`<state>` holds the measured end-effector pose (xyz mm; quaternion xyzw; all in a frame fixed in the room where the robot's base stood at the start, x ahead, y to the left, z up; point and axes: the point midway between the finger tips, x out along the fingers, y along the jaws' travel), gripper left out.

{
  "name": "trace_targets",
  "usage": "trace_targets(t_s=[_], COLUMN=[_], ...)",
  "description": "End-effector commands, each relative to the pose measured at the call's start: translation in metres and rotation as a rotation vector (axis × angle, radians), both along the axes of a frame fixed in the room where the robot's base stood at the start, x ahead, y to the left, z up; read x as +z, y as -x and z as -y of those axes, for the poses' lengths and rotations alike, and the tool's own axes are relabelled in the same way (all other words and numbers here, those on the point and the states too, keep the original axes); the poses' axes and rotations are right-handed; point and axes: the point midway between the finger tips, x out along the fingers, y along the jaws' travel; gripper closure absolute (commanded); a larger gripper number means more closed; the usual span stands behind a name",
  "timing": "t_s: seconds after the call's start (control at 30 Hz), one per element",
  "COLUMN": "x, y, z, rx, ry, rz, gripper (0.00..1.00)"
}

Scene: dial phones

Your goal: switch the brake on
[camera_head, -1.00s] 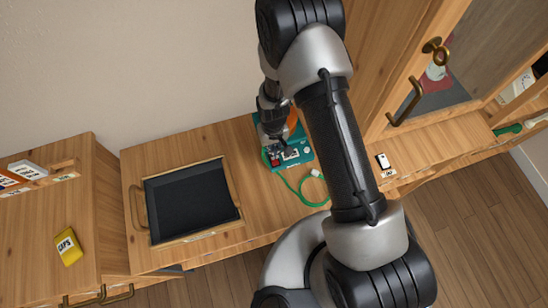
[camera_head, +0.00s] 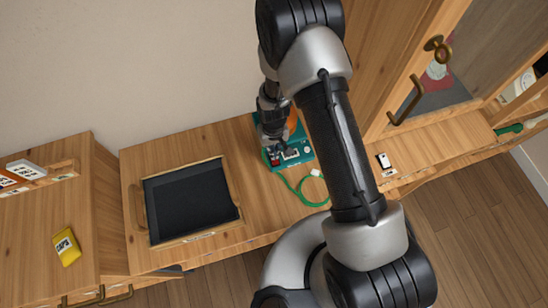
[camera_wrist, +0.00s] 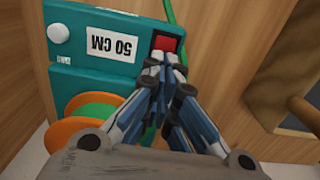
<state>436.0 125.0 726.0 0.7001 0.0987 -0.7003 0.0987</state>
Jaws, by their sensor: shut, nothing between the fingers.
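A teal machine (camera_head: 308,162) stands on the wooden counter, with an orange and green spool, best seen in the wrist view (camera_wrist: 85,112). The red switch also shows in the head view (camera_head: 275,161). My gripper (camera_wrist: 163,62) is shut and empty, with its tips right at the red switch's near edge. I cannot tell whether they touch it. The fingers hide part of the panel, and the switch's position is unclear.
A green cord (camera_head: 312,203) runs from the machine over the counter. A black tray (camera_head: 190,203) with a wooden rim lies to the left. A yellow "CAPS" packet (camera_head: 67,247) lies further left. A small white device (camera_head: 383,161) and a cabinet door handle (camera_head: 405,101) are at right.

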Motion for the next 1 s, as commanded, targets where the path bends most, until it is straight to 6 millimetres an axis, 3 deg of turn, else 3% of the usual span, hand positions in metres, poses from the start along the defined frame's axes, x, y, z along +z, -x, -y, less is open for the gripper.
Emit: trace_targets(t_s=[1.0], x=[-0.014], y=[0.000], z=[0.000], rx=[0.000], ry=[0.000], rz=[0.000], gripper=[1.00])
